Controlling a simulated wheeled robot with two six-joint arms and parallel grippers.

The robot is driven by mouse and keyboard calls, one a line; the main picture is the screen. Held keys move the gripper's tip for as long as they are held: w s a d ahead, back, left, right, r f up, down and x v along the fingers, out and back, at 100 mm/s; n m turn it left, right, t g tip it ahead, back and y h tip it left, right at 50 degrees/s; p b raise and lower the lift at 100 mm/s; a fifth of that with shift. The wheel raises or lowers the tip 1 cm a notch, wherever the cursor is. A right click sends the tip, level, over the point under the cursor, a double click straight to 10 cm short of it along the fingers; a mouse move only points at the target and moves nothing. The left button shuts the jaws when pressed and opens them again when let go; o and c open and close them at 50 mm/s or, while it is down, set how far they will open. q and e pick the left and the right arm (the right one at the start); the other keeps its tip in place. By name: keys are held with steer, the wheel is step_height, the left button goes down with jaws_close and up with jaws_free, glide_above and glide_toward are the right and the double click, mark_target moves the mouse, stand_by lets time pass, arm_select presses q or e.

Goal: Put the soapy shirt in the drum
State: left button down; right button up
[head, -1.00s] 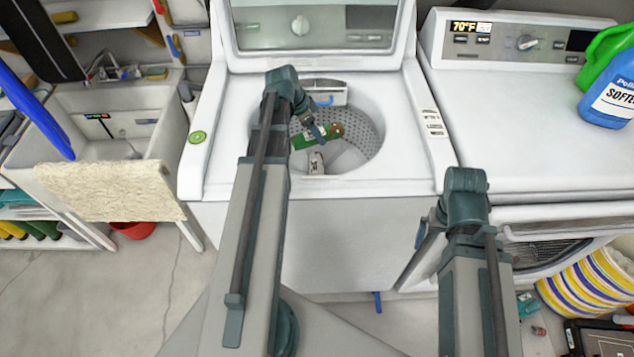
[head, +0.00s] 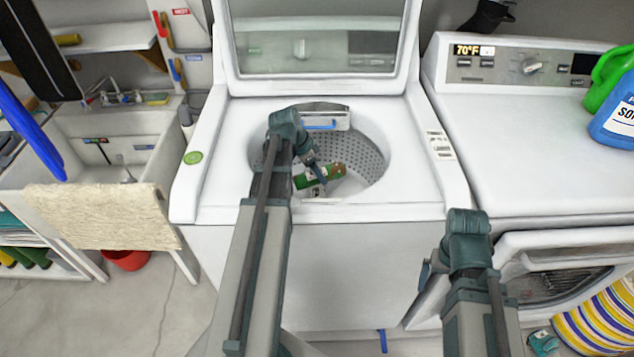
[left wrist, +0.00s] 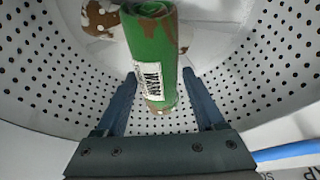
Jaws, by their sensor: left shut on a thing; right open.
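A green rolled cloth (head: 306,179) with brown stains is inside the washer drum (head: 370,160). In the left wrist view, the roll (left wrist: 152,48) with its white label stands between the fingers. My left gripper (head: 321,180) reaches down into the drum and is shut on this roll. A brown item with white patches (left wrist: 98,18) lies behind it on the drum floor; I cannot tell whether it is the soapy shirt. My right gripper (head: 425,278) is open and empty before the machines, partly hidden by its own wrist.
The washer lid (head: 315,45) stands open. A dryer (head: 530,140) stands at right with green and blue bottles (head: 612,115) on top. A sink (head: 110,140) with a cream cloth (head: 100,215) on its front is at left. A striped basket (head: 600,318) stands on the floor at lower right.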

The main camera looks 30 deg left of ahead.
mark_target(317, 180)
arm_select(q)
steer(key=shift+f+b, duration=1.6)
steer(key=shift+f, duration=0.2)
steer(key=shift+f+b, duration=0.35)
jaws_free()
steer(key=shift+r, duration=0.15)
steer(key=shift+r+p, duration=0.4)
steer(key=shift+p, duration=0.1)
steer(key=p+v, duration=1.1)
steer(key=shift+s+r, duration=0.1)
steer(key=shift+r, duration=0.3)
steer(key=shift+f, duration=0.25)
